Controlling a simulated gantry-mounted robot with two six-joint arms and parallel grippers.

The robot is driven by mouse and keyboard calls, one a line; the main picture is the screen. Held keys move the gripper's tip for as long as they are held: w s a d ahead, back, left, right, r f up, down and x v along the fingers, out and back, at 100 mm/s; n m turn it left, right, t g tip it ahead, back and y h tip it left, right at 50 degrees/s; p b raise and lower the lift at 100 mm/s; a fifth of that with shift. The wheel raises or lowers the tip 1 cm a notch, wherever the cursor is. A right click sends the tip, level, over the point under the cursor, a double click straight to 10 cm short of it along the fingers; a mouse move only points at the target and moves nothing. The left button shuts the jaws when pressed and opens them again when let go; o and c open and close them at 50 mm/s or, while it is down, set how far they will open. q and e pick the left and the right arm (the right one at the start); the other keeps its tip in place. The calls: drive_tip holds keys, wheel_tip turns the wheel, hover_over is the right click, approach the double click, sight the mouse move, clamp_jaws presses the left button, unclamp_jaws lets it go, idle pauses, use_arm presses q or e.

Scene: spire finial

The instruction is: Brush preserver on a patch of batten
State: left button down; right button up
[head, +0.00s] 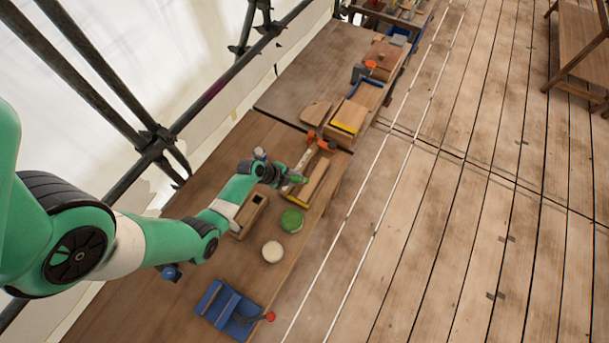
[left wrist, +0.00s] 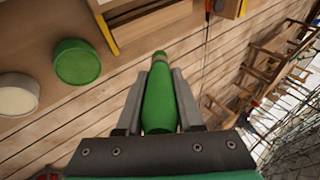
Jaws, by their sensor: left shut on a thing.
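My left gripper (head: 284,178) is over the bench and shut on a green handle (left wrist: 160,98), which looks like the brush's. In the left wrist view the handle lies between both fingers, with a brownish band at its far end; bristles cannot be made out. The handle also shows in the head view (head: 297,178). Just beyond it lies a wooden piece with a yellow edge (head: 314,182), possibly the batten. A green round tin (head: 291,221) stands nearer, also in the left wrist view (left wrist: 77,61). A cream round pot (head: 272,251) is beside it. My right gripper is not in view.
A blue holder (head: 229,307) sits on the near bench, and a wooden box with a square hole (head: 252,213) is beside my left forearm. More wooden blocks and tools line the far bench. Scaffold poles (head: 150,150) run along the left.

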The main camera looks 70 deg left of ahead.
use_arm(q)
drive_tip(key=shift+a+r, duration=0.15)
drive_tip(key=shift+f+b, duration=0.3)
drive_tip(key=shift+f, duration=0.05)
wheel_tip(320, 180, down, 4)
drive_tip(key=b, duration=0.3)
drive_tip(key=shift+f+b, duration=0.25)
drive_tip(key=shift+b, duration=0.1)
